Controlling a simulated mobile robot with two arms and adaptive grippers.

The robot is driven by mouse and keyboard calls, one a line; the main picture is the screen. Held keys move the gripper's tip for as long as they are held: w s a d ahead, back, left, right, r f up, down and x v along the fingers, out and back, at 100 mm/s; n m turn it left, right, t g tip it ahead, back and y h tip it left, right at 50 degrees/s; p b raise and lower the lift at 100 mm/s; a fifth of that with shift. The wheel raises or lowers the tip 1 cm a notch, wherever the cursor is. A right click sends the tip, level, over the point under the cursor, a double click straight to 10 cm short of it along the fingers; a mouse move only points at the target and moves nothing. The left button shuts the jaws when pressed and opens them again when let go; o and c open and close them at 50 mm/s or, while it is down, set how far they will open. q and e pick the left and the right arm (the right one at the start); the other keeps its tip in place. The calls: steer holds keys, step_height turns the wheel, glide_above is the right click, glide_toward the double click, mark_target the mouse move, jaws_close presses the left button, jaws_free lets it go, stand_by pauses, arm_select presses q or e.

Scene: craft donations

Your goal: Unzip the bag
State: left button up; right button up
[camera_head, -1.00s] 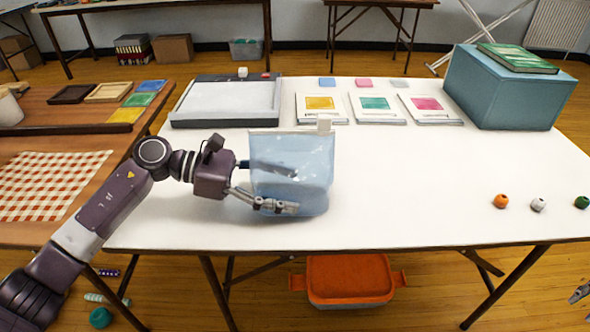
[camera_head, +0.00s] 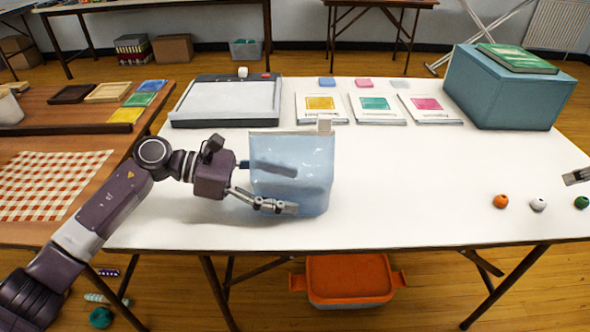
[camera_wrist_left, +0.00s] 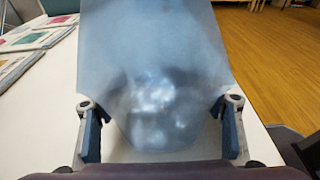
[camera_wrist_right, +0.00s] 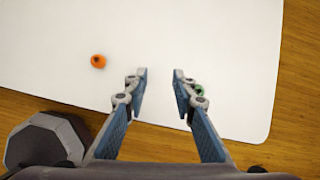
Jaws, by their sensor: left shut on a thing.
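The translucent light-blue bag (camera_head: 300,190) stands upright on the white table, left of its middle. A pale strip (camera_head: 280,131) runs along its top edge, with a small whitish block (camera_head: 324,126), seemingly the zip pull, at the right end. My left gripper (camera_head: 290,186) is shut on the bag's body from the left. In the left wrist view the bag (camera_wrist_left: 165,60) fills the space between the fingers, and the strip and block are out of sight. My right gripper (camera_head: 577,176) enters at the right edge, well away from the bag. The right wrist view shows its fingers (camera_wrist_right: 160,73) apart and empty.
Orange (camera_head: 500,201), white (camera_head: 538,205) and green (camera_head: 582,202) beads lie near my right gripper. Behind the bag are a grey-framed board (camera_head: 225,100) and several flat cards. A blue box (camera_head: 508,95) stands back right. The table between bag and beads is clear.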

steer(key=w+a+r+n+g+y, duration=0.15)
steer(key=w+a+n+y, duration=0.25)
steer(key=a, duration=0.8)
steer(key=w+a+r+n+y, duration=0.3)
steer(key=w+a+y, duration=0.15)
steer(key=a, duration=0.75)
steer(key=s+a+r+n+g, duration=0.1)
steer(key=a+r+n+g, duration=0.2)
steer(key=a, duration=0.4)
steer(key=s+a+r+n+h, duration=0.1)
steer(key=a+r+n, duration=0.25)
steer(key=a, duration=0.35)
steer(key=s+a+r+n+g, duration=0.1)
steer(key=a+r+n+g, duration=0.1)
steer(key=a+r, duration=0.35)
steer(key=x, duration=0.9)
steer(key=shift+w+a+t, duration=0.1)
steer(key=shift+a+t, duration=0.05)
steer(key=shift+t, duration=0.1)
jaws_close()
